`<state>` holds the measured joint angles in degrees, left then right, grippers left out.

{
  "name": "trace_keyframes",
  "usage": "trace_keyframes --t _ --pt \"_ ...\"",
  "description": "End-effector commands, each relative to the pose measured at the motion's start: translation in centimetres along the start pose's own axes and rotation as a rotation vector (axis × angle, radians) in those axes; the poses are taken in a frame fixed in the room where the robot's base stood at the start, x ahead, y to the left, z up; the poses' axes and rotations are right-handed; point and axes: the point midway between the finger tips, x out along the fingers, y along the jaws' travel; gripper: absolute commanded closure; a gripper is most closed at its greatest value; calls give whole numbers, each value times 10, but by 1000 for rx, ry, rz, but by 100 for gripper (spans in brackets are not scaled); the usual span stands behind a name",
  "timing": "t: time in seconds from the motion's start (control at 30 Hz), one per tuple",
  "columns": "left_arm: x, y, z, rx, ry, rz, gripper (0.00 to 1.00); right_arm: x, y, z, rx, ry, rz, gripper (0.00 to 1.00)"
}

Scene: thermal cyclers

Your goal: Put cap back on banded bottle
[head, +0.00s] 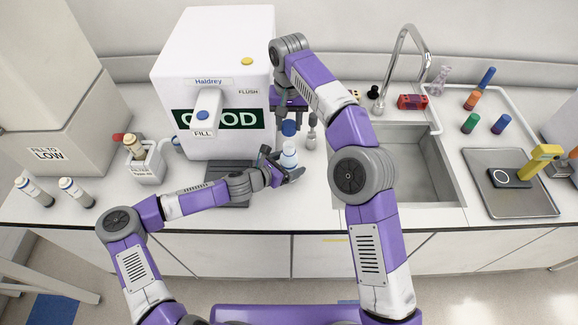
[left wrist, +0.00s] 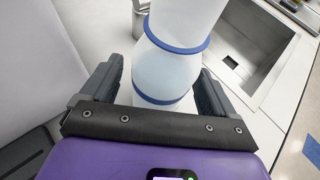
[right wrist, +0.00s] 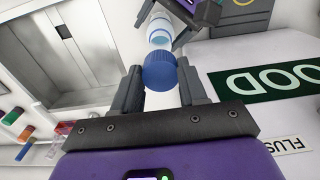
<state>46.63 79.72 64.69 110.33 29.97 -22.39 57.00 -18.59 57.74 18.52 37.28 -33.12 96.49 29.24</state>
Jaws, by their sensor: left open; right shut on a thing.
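The banded bottle (head: 289,158) is white with blue bands and stands upright on the counter in front of the white machine. It fills the middle of the left wrist view (left wrist: 168,70). My left gripper (head: 283,174) is open, with one finger on each side of the bottle; gaps show between fingers and bottle. The blue ribbed cap (head: 289,128) is in my right gripper (right wrist: 160,88), which is shut on it. The cap is above the bottle in the head view. In the right wrist view the bottle's open neck (right wrist: 160,38) shows just beyond the cap.
The white machine (head: 213,60) stands close behind. A small grey-and-white item (head: 312,130) is just right of the cap. The sink (head: 405,170) lies to the right, with a tray (head: 510,200) beyond it. A white caddy (head: 147,165) stands left.

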Motion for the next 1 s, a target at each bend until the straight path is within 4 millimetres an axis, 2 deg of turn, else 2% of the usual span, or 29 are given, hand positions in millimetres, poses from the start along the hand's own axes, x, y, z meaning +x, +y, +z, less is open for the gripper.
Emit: trace_keyframes --t 0.37,0.9,1.0 --pt "5 0 0 1 0 0 11 0 0 0 0 0 0 86" --pt "5 0 0 1 0 0 92 0 0 0 0 0 0 86" --pt "5 0 0 1 0 0 92 3 0 0 0 -1 1 86"
